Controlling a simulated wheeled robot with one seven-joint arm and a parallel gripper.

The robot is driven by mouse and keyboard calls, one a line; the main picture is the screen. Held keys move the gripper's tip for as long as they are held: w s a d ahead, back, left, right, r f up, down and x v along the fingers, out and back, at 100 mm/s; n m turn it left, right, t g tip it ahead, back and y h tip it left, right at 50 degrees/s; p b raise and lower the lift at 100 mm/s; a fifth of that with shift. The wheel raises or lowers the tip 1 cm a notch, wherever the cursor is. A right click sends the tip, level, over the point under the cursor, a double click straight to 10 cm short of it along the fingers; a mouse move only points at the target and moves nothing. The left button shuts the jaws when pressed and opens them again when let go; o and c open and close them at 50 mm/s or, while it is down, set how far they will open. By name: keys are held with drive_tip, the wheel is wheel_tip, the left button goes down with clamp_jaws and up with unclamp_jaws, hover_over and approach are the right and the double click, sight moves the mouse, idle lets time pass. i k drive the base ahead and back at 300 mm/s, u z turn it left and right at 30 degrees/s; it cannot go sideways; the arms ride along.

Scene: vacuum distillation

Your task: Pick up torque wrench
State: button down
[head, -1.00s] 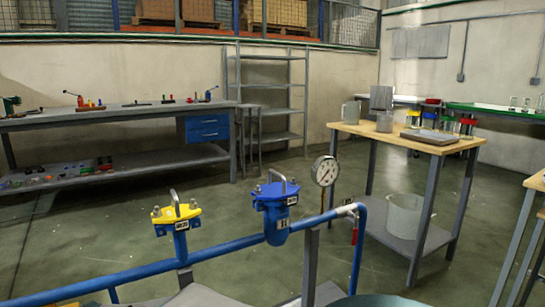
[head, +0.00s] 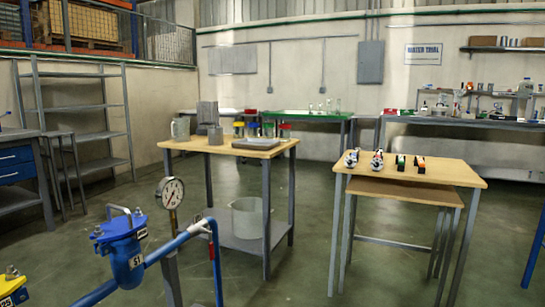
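I cannot make out a torque wrench for certain in the head view. Several small tools or fittings (head: 377,161) lie in a row near the back left of a wooden-topped table (head: 455,173) on the right. Some look silver with red parts, others black with green or orange. They are too small to tell what each one is. My gripper is not in view.
A wooden-topped table (head: 212,147) holds grey containers and a flat tray (head: 256,143), with a pale bucket (head: 247,218) on its lower shelf. Blue piping (head: 175,245) with a gauge (head: 171,193) stands at front left. Green floor (head: 310,200) is open between the tables.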

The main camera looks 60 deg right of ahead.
sight(357, 150)
drive_tip(key=z, duration=2.65)
